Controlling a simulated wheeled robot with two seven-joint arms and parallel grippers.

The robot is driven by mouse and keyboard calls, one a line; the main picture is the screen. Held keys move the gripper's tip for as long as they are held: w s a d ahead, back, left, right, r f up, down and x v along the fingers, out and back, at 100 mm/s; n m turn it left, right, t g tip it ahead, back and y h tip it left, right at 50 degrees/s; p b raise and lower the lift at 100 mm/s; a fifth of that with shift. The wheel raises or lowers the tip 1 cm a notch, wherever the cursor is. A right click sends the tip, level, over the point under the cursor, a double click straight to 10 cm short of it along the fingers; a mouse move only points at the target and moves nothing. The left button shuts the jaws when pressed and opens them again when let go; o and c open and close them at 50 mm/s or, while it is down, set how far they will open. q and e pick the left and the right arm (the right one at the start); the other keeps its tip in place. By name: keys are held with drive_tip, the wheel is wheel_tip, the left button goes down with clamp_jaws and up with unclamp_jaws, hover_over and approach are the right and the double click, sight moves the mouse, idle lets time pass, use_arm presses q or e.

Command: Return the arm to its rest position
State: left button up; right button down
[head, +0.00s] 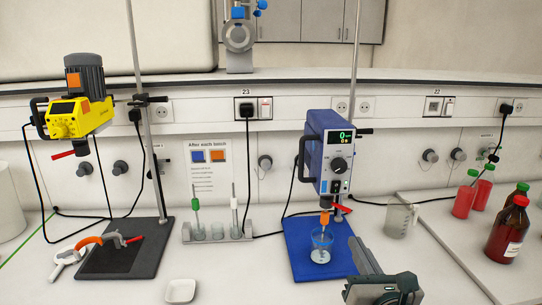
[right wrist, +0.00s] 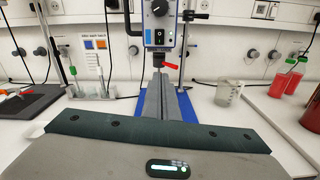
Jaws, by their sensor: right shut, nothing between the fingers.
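My right gripper (head: 362,255) is in the lower middle of the head view, just right of the blue stirrer's base, with its fingers together and nothing between them. In the right wrist view its shut fingers (right wrist: 163,98) point at the blue stirrer. The blue overhead stirrer (head: 330,150) shows a lit display and stands on a blue base plate (head: 300,262). A small clear beaker (head: 321,250) stands on that plate under the stirrer's orange-collared shaft. My left gripper does not show in either view.
A clear measuring jug (head: 399,221) stands right of the blue plate. Red-filled bottles (head: 464,198) and a brown bottle (head: 507,232) are at the right. A yellow stirrer (head: 80,115) stands at the left. A white dish (head: 180,291) lies at the front, and a glassware rack (head: 217,236) is behind.

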drive_tip(key=s+f+m+g+h, duration=0.1)
drive_tip(key=s+f+m+g, duration=0.35)
drive_tip(key=f+m, duration=0.55)
drive_tip(key=s+f+m+g, duration=0.3)
drive_tip(key=s+f+m, duration=0.35)
drive_tip(key=f, duration=0.55)
drive_tip(key=s+d+f+m+g, duration=0.1)
drive_tip(key=s+f+m+g, duration=0.2)
drive_tip(key=s+f+m, duration=0.6)
drive_tip(key=s+f+m+g, duration=0.4)
drive_tip(key=s+f+m, duration=0.25)
drive_tip(key=s, duration=0.55)
wheel_tip(320, 180, down, 28)
drive_tip(key=s+g, duration=0.1)
drive_tip(key=s+d+f+g+b, duration=0.1)
drive_tip(key=s+d+f, duration=0.2)
drive_tip(key=s+f, duration=1.5)
drive_tip(key=shift+f+b, duration=0.35)
drive_tip(key=shift+f, duration=0.1)
